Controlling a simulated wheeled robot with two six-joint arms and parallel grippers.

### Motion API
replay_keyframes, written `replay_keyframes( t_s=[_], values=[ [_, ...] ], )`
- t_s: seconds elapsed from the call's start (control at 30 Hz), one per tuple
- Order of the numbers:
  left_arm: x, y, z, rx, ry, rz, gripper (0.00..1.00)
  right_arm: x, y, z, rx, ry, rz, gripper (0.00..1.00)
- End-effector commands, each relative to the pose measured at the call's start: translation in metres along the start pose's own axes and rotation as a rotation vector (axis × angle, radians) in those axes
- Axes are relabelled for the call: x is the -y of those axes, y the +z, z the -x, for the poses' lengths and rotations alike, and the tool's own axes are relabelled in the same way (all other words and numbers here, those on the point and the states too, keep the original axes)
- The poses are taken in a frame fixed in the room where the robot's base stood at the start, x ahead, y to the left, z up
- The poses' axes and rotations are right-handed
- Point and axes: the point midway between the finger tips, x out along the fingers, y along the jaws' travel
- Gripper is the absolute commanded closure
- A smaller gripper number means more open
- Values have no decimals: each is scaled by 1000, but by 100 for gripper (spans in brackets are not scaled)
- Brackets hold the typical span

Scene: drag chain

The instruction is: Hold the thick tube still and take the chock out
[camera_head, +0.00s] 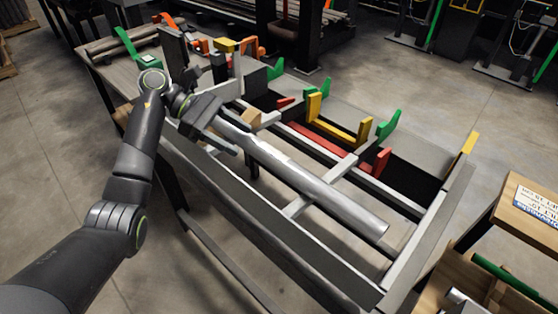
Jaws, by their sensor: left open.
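The thick tube (310,185) is a grey metal pipe lying slantwise along the rack from the middle toward the lower right. A small tan wooden block, which looks like the chock (253,118), sits against the upper side of the tube near its far end. My left gripper (224,128) is open at the far end of the tube, with its fingers around or just above it; I cannot tell if they touch. The gripper is just left of the chock and hides part of the tube's end. My right gripper is not in view.
The table (250,220) has a raised grey front rail and cross bars under the tube. Yellow (345,128), red and green brackets stand behind the tube. Thin pipes (125,42) lie at the upper left. A wooden box (520,215) with a label stands at the right.

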Motion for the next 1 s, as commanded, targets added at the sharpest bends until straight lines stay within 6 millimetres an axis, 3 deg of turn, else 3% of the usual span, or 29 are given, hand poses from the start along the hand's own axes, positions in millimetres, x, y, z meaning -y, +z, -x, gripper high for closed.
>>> replay_keyframes(
  t_s=[0.33, 0.4, 0.5, 0.73, 1.0],
  values=[
    [2, 2, -51, 4, -6, 8, 39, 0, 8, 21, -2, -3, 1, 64],
    [1, -7, -64, 2, -4, 5, 39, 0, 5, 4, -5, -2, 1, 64],
    [1, -6, -75, 2, -3, 4, 39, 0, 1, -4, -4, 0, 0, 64],
    [1, -5, -90, 4, -6, 9, 39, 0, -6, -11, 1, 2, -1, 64],
    [2, -2, -94, 6, -7, 11, 39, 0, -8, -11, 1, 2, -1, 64]
  ],
)
